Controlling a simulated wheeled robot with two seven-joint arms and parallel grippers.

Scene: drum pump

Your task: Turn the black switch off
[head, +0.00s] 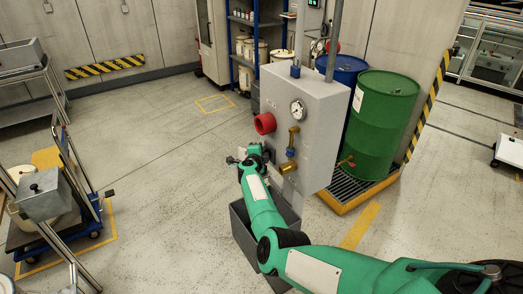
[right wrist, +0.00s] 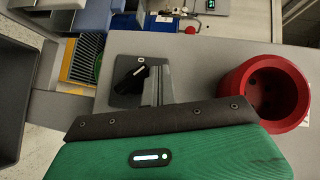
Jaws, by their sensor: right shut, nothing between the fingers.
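The black switch (right wrist: 130,78) is a rotary knob with a pale mark, on a dark square plate on the grey cabinet, left of the red socket (right wrist: 265,92) in the right wrist view. My right gripper (right wrist: 158,86) is shut and empty, its grey fingers close to the right side of the knob. I cannot tell whether they touch it. In the head view my right gripper (head: 240,160) is at the left side of the grey cabinet (head: 310,110), below the red socket (head: 265,123). The switch cannot be made out there. My left gripper is not in view.
The cabinet front carries a gauge (head: 298,110) and a brass valve (head: 288,168). A grey open bin (head: 245,225) stands under my right arm. A green drum (head: 382,120) is on a yellow-edged pallet to the right. Floor to the left is clear up to a trolley.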

